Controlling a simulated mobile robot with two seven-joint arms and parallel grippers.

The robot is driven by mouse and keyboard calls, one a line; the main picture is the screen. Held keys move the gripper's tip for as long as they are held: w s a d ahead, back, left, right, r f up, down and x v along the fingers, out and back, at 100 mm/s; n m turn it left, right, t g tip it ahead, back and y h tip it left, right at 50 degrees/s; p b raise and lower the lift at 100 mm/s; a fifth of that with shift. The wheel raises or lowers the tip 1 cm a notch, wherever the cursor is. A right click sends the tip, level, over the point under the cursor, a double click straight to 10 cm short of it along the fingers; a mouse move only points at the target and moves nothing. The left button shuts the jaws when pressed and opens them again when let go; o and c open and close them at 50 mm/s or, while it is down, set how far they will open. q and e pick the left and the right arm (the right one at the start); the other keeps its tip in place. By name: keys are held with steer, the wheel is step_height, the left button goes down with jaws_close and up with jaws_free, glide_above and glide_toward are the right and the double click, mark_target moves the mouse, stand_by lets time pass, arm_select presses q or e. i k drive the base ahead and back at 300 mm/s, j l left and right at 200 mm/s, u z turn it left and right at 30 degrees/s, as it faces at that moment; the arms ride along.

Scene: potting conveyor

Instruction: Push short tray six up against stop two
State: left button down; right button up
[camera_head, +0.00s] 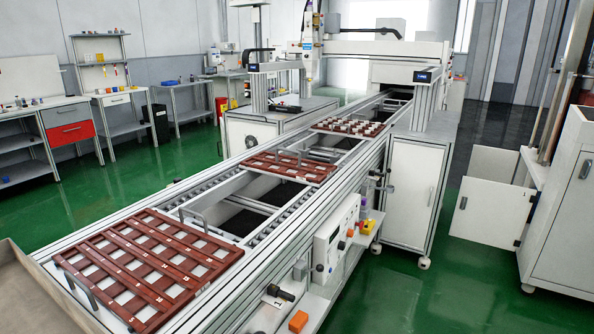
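Reddish-brown trays with rows of square openings lie on the conveyor (270,205). At the near end several narrow trays (150,262) lie side by side, with small white number labels too small to read surely, so I cannot tell which is tray six. Another tray group (290,166) lies farther along, and a tray holding several small pale pots (350,127) is beyond it. Thin metal loops stand at the near trays' front (83,291) and far edge (194,214). A white tag (273,290) seemingly reading 2 sits by a black fitting on the conveyor's right side. Neither gripper is in view.
An open gap (245,222) in the conveyor separates near and middle trays. A control box (335,243), yellow bin (367,226) and orange block (298,321) are on the right side. A beige panel edge (35,295) is at lower left. Green floor is clear on the left.

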mark_target(309, 172)
steer(key=i+l+u, duration=0.1)
steer(key=i+l, duration=0.65)
steer(key=i+l+u, duration=0.1)
steer(key=i+l, duration=0.65)
steer(key=l, duration=0.15)
